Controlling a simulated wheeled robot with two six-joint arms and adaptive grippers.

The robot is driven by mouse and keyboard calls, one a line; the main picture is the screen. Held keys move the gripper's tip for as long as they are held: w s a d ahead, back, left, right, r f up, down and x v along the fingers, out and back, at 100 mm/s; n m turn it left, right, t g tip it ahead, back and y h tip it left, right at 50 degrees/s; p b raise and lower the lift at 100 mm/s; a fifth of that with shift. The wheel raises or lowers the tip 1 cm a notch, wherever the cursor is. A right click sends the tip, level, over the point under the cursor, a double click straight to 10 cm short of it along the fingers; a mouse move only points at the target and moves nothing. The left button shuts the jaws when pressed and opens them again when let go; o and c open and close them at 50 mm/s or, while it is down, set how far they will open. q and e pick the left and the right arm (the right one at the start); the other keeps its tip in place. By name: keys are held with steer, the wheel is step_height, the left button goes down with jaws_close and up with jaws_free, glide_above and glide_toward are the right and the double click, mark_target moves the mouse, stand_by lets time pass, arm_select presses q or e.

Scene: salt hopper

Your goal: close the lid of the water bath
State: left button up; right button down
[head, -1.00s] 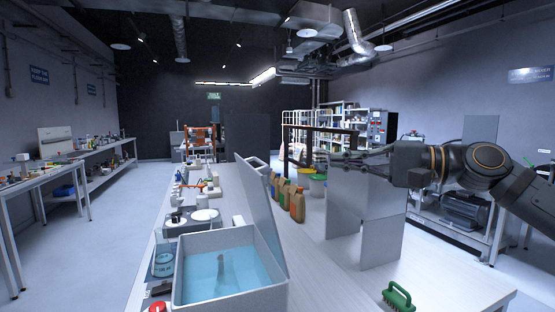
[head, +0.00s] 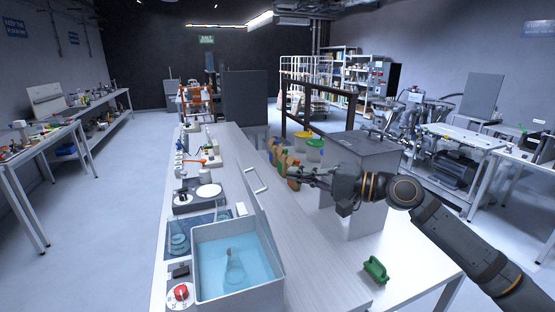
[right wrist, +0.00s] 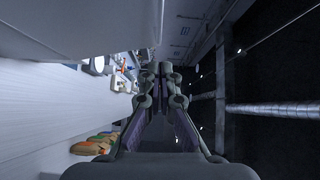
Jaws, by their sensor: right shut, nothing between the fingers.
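The water bath (head: 196,274) stands on the near end of the bench, a pale box with blue water and a glass flask (head: 235,272) in it. Its lid (head: 263,218) is open, standing up on the right side and seen almost edge-on. The lid's handle (head: 256,182) shows near the top. My right gripper (head: 292,175) is shut and empty, just right of the lid's upper part. In the right wrist view the shut fingertips (right wrist: 165,70) point along the bench, with the grey lid surface (right wrist: 75,25) close beside them. Contact cannot be told. My left gripper is not in view.
A red knob (head: 180,292) is left of the bath.

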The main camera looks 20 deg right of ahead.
steer(key=a+p, duration=0.2)
steer(key=a, duration=0.1)
steer(key=w+a+p, duration=0.1)
steer(key=a, duration=0.1)
steer(key=shift+f+p, duration=0.15)
steer(key=shift+p, duration=0.15)
